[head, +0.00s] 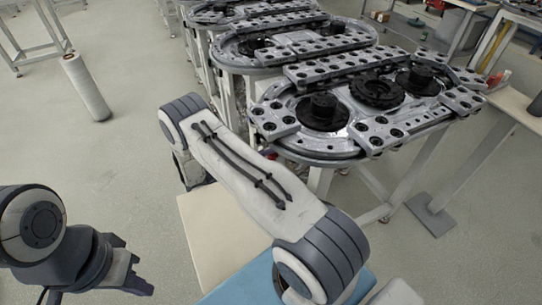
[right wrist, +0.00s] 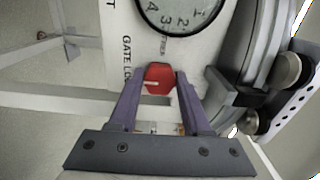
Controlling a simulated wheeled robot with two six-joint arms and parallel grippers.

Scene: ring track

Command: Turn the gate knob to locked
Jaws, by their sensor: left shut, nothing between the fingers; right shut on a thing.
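The gate knob (right wrist: 158,77) is red, with a short pale mark on its left part in the right wrist view. It sits on a white panel (right wrist: 120,20) beside printed text reading "GATE LO", the rest cut off by a finger. My right gripper (right wrist: 158,88) is shut on the knob, one purple-grey finger on each side. In the head view my right arm hides that gripper and the knob. My left gripper (head: 140,284) is shut and empty, low over the floor at the lower left, far from the knob.
A round dial (right wrist: 182,8) with numbers is just above the knob. Metal rollers (right wrist: 286,68) and a curved rail are at its right. The ring track (head: 345,150) stands beyond my right arm.

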